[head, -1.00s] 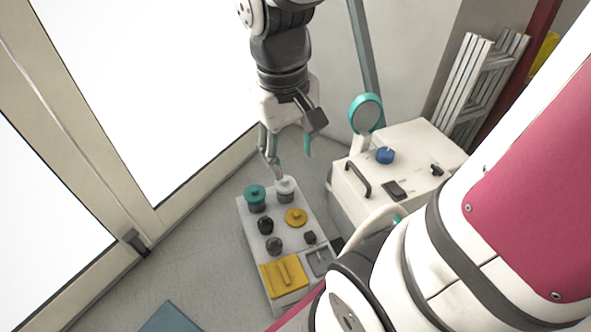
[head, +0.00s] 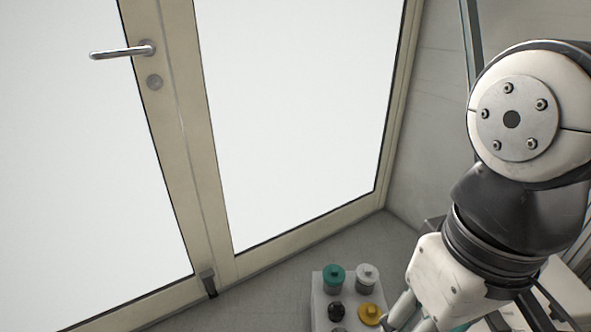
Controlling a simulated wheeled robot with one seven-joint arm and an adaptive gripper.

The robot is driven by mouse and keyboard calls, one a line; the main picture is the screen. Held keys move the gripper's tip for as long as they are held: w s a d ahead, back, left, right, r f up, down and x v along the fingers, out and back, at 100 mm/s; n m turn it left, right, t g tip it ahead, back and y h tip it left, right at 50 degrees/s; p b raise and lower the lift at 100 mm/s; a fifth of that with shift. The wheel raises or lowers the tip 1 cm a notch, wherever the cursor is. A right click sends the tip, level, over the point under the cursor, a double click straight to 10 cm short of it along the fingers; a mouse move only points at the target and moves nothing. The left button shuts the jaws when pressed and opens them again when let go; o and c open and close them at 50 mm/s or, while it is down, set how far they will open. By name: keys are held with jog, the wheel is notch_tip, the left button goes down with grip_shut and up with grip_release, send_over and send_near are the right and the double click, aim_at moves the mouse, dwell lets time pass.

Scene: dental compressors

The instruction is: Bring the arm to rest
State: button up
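My gripper (head: 440,318) is at the lower right of the head view, pointing down, and its fingertips are cut off by the bottom edge. Whether it is open or shut does not show. My dark and white arm links rise above it along the right side. The gripper's body is just right of the compressor unit with coloured caps (head: 319,300), overlapping it in the picture. I cannot tell whether they touch.
The unit carries a teal cap (head: 333,274), a white cap (head: 367,273), a yellow knob (head: 369,313) and a black knob (head: 335,311). A glazed double door (head: 167,130) with a metal handle (head: 122,52) fills the left and middle. Bare floor (head: 270,295) shows left of the unit.

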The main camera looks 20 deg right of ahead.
dwell(0.5)
notch_tip(320, 180, up, 29)
jog(key=t+p, duration=0.3)
jog(key=p, duration=2.4)
jog(key=shift+d+f+t, duration=0.2)
jog(key=shift+d+t, duration=0.1)
jog(key=shift+t, duration=0.1)
jog(key=shift+d, duration=0.1)
